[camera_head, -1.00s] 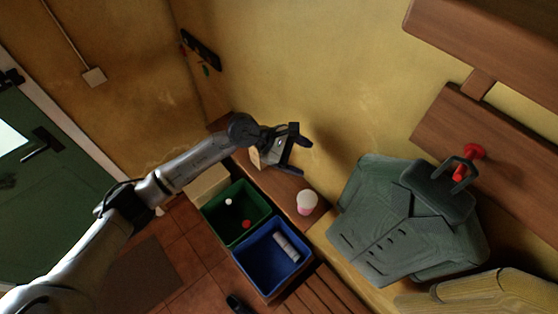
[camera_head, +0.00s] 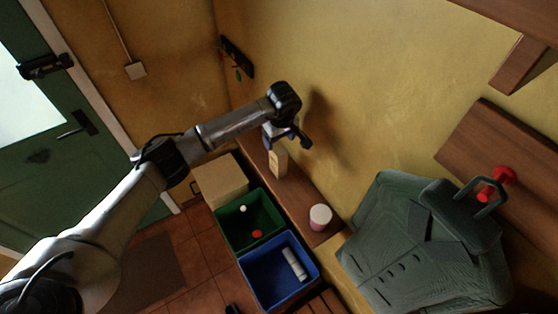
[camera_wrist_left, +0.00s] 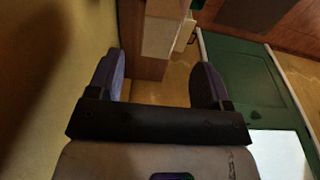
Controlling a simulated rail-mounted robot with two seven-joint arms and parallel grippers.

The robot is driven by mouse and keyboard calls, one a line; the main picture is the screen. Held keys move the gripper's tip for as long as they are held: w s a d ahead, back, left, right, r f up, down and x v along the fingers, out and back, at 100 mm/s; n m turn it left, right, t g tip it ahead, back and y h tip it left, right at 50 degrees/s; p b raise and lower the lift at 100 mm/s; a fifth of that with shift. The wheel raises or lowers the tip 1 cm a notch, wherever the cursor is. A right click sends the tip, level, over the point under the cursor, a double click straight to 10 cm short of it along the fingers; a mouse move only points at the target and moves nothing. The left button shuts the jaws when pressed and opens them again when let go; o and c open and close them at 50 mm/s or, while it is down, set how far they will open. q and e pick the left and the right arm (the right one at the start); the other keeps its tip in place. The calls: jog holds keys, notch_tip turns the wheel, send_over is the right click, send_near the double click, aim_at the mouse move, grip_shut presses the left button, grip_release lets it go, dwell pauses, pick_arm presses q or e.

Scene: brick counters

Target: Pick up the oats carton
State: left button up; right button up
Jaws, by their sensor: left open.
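The oats carton (camera_head: 278,163) is a small beige upright carton with a dark mark on its face. It stands on the narrow brown wooden ledge along the yellow wall. My left gripper (camera_head: 286,136) is just above the carton in the head view, pointing down, with its fingers apart and partly covering the carton's top. In the left wrist view the two purple-black fingers (camera_wrist_left: 160,84) are spread with nothing between them. A pale box-like shape (camera_wrist_left: 160,37), which looks like the carton, lies beyond them. My right gripper is not in view.
A white and pink cup (camera_head: 320,217) stands farther along the ledge (camera_head: 298,196). Below are a green bin (camera_head: 231,234), a blue bin (camera_head: 262,278) and a tan box (camera_head: 221,181). A grey-green jacket-like object (camera_head: 395,235) is at right. The wall runs close behind the gripper.

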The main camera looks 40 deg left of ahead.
aim_at(279, 150)
pick_arm(q)
jog(key=shift+a+f, duration=0.1)
jog(key=shift+f, duration=1.25)
jog(key=f+p, duration=0.1)
jog(key=f, duration=0.3)
jog(key=shift+w+a+f+p, duration=0.15)
jog(key=shift+a+f+p, duration=0.1)
jog(key=shift+p, duration=0.15)
jog(key=shift+f, duration=0.3)
jog(key=shift+c, duration=0.4)
jog(key=c, duration=0.9)
